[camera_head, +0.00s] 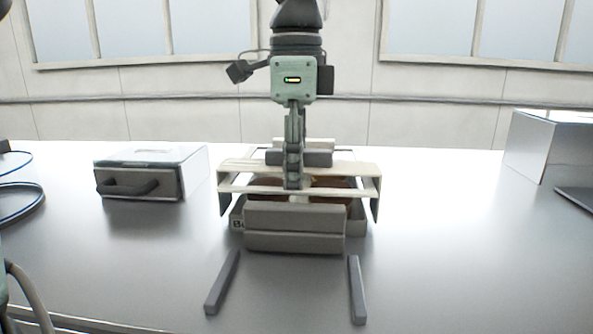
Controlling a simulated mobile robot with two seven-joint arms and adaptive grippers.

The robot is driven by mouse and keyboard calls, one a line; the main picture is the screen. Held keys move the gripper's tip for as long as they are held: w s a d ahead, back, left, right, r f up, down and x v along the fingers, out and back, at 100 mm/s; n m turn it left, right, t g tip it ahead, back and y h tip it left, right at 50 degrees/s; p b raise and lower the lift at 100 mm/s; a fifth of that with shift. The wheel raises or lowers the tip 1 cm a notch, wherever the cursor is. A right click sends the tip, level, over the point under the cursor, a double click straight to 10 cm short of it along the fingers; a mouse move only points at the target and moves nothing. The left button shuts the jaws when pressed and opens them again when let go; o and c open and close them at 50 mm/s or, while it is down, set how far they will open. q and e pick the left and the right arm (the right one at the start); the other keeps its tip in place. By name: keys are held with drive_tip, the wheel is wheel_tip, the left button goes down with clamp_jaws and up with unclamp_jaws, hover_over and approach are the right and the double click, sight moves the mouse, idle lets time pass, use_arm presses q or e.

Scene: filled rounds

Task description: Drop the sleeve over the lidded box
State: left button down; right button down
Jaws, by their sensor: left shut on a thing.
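The sleeve (234,168), a pale beige open frame with sides hanging down, is in the middle of the head view. My left gripper (294,183) points down at its middle and is shut on it. The lidded box (295,240), grey with a label partly visible at its left, stands on the table below and behind the sleeve's front edge. Brown rounded shapes show through the sleeve's openings. The sleeve overlaps the box's upper part in this view; I cannot tell whether they touch. My right gripper is not in view.
Two dark grey bars (222,282) (357,290) lie in front of the box. A handled case (150,172) stands to the left, with blue rings (18,190) at the left edge. A silver box (552,146) stands at the right. The table right of the sleeve is clear.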

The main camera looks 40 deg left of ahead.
use_arm(q)
drive_tip(key=shift+a+f, duration=0.1)
drive_tip(key=shift+f, duration=0.1)
drive_tip(key=c, duration=0.9)
unclamp_jaws()
drive_tip(key=shift+w, duration=0.15)
drive_tip(key=shift+o, duration=0.6)
drive_tip(key=o, duration=0.7)
drive_tip(key=shift+r, duration=0.1)
drive_tip(key=shift+r, duration=3.5)
